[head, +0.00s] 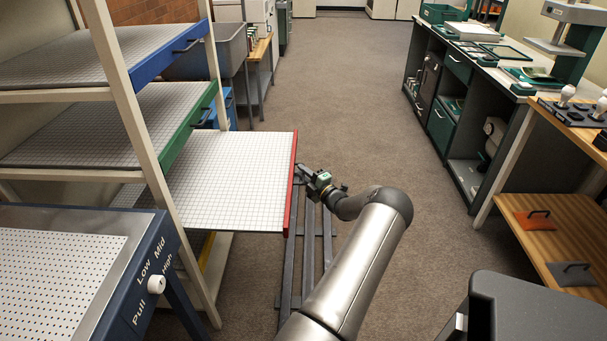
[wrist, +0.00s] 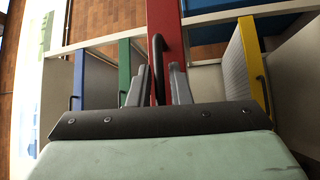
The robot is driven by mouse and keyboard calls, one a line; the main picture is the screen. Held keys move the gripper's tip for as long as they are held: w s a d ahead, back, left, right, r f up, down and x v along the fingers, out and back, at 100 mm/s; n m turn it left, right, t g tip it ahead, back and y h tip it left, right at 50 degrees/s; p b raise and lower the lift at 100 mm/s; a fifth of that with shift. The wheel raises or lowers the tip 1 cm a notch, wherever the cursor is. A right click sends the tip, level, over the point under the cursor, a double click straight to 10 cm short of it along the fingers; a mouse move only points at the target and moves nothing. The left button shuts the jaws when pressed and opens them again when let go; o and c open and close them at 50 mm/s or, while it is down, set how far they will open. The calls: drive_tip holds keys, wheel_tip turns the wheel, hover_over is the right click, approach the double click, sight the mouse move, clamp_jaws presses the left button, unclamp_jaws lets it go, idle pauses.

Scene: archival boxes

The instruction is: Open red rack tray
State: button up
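The red rack tray (head: 232,180) has a white gridded top and a red front edge (head: 291,183). It stands well out from the rack, further than the trays above it. In the wrist view its red front (wrist: 165,20) runs down the middle, with a black bar handle (wrist: 158,62) on it. My gripper (head: 306,172) is at the red front in the head view. In the wrist view my gripper's fingers (wrist: 159,88) stand close on both sides of the handle and look shut on it. The exact finger contact is partly hidden.
The blue (head: 170,55) and green (head: 190,125) trays sit in the rack above the red one. A yellow tray front (wrist: 252,60) shows in the wrist view. A blue-framed table (head: 160,262) stands at front left. The carpeted aisle right of the red tray is clear.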

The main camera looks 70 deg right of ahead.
drive_tip(key=shift+s, duration=0.1)
drive_tip(key=p+v, duration=0.1)
drive_tip(key=v, duration=1.6)
drive_tip(key=shift+p, duration=0.3)
drive_tip(key=shift+s, duration=0.1)
